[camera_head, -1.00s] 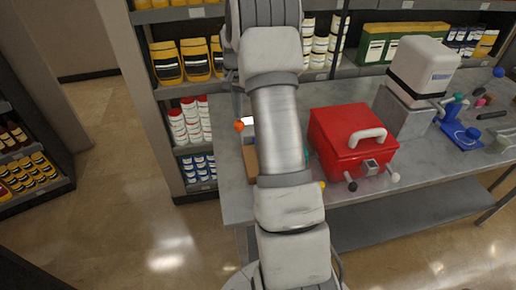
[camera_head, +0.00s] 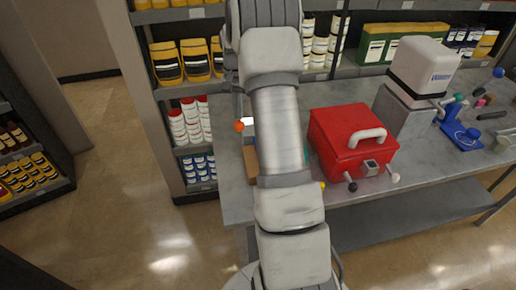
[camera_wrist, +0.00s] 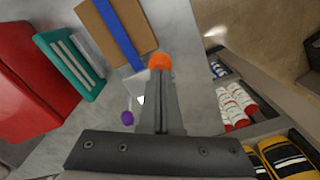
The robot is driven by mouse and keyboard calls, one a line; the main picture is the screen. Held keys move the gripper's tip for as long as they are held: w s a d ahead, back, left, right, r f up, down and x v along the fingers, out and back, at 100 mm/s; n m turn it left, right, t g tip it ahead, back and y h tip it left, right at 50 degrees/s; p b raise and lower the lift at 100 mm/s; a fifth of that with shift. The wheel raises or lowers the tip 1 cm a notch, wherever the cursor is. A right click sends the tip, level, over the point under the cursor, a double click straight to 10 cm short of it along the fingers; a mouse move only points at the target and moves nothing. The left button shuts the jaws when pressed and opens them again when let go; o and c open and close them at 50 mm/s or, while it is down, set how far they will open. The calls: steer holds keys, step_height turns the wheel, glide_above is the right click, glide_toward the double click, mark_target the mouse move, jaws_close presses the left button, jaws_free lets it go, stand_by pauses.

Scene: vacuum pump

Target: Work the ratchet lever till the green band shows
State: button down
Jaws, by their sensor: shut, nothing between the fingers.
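An orange ball knob (camera_wrist: 160,62) shows just beyond my fingertips in the wrist view. In the head view the orange knob (camera_head: 239,126) is at the left end of the table, left of my arm. The lever and pump body that might belong to it are mostly hidden by my fingers and arm, and I cannot tell whether I touch the knob. My gripper (camera_wrist: 160,80) is shut and empty, its fingers together. In the head view my arm hides it. I see no green band that I can make out.
A red case (camera_head: 352,140) with small knobbed levers stands right of my arm. In the wrist view a teal rack (camera_wrist: 70,62), a brown board (camera_wrist: 100,30) with a blue strip, and a purple knob (camera_wrist: 127,118) are near. Stocked shelves (camera_head: 185,100) stand behind the table.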

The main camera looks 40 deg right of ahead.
steer(key=shift+f, duration=0.1)
stand_by(0.5)
steer(key=shift+s+a+f+b, duration=0.65)
steer(key=shift+s+f+b, duration=0.7)
steer(key=shift+f+b, duration=2.2)
steer(key=r+p, duration=0.3)
steer(key=w+r+p, duration=0.1)
steer(key=r+p, duration=0.2)
steer(key=r, duration=0.1)
steer(key=d+r+p, duration=0.1)
steer(key=r+p, duration=0.2)
steer(key=shift+w+r, duration=0.25)
steer(key=shift+w, duration=0.15)
